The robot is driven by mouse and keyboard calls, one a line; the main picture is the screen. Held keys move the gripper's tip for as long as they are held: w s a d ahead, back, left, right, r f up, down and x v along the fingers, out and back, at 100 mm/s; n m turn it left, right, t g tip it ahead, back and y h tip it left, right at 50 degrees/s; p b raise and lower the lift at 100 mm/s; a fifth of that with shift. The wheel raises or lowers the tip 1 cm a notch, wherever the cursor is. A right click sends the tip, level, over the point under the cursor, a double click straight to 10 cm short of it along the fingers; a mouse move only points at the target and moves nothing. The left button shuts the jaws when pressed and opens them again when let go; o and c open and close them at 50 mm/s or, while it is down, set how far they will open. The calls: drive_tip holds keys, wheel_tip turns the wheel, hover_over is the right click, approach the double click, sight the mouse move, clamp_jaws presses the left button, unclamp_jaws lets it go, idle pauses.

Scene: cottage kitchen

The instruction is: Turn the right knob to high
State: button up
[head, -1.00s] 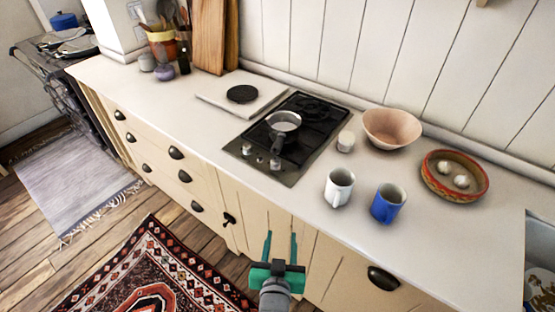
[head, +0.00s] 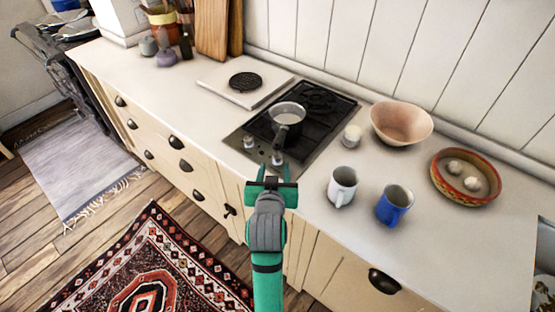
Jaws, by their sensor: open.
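The cooktop (head: 325,133) is a dark two-burner hob set in the counter, with two light knobs on its front strip. The right knob (head: 277,158) is just beyond my gripper's fingertips. The left knob (head: 249,142) stands a little to its left. My gripper (head: 273,169) is open, with its teal fingers pointing at the right knob from the front. I cannot tell whether they touch it. A saucepan (head: 288,113) sits on the front burner, its dark handle (head: 280,138) reaching forward close to the right knob. The knob's mark is too small to read.
A white mug (head: 342,186) and a blue mug (head: 394,205) stand right of my gripper. A small white jar (head: 352,135), a pink bowl (head: 401,125) and a red-rimmed bowl (head: 466,177) are farther right. The counter left of the hob is clear up to a white board (head: 245,81).

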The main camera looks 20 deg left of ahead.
sight(277, 158)
drive_tip(key=x, duration=0.6)
drive_tip(key=shift+w+f, duration=0.1)
drive_tip(key=shift+w, duration=0.3)
drive_tip(key=shift+c, duration=0.6)
drive_tip(key=c, duration=0.9)
